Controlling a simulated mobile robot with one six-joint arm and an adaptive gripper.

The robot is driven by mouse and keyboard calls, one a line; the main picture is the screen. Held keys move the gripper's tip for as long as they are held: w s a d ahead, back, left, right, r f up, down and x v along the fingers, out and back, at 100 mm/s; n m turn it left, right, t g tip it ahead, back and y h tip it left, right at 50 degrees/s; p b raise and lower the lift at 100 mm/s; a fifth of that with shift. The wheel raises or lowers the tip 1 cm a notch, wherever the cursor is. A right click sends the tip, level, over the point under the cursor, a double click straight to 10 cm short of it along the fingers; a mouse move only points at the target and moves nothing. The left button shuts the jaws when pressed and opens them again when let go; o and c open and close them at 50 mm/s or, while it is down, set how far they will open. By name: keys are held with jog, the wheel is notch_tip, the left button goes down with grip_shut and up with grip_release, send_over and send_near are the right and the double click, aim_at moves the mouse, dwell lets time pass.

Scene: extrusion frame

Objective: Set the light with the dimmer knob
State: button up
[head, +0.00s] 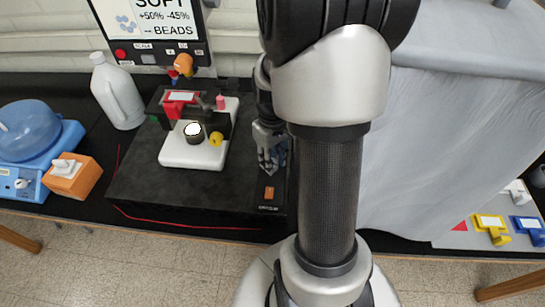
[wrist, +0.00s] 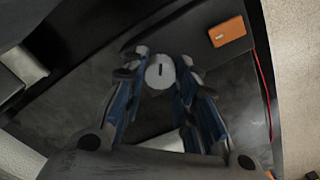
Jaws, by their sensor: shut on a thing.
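The dimmer knob (wrist: 160,77) is a pale round disc with a short dark mark, seen between my fingertips in the wrist view. My gripper (head: 268,166) points down at the dark control box, and its blue-lined fingers are shut on the knob from both sides. In the head view the fingers hide the knob. An orange switch (head: 269,192) sits on the same box, just in front of the gripper; it also shows in the wrist view (wrist: 231,32). A bright white spot (head: 193,128) glows on the microscope-like device (head: 197,152) to the left.
A screen (head: 150,25) reading "+50% -45%" and "BEADS" stands behind.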

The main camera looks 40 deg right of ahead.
dwell(0.3)
jog(key=o, duration=0.8)
jog(key=shift+o, duration=1.4)
jog(key=shift+w+d+r, duration=0.1)
jog(key=shift+w+r, duration=0.05)
jog(key=shift+r, duration=0.25)
notch_tip(320, 180, up, 11)
jog(key=shift+r, duration=0.15)
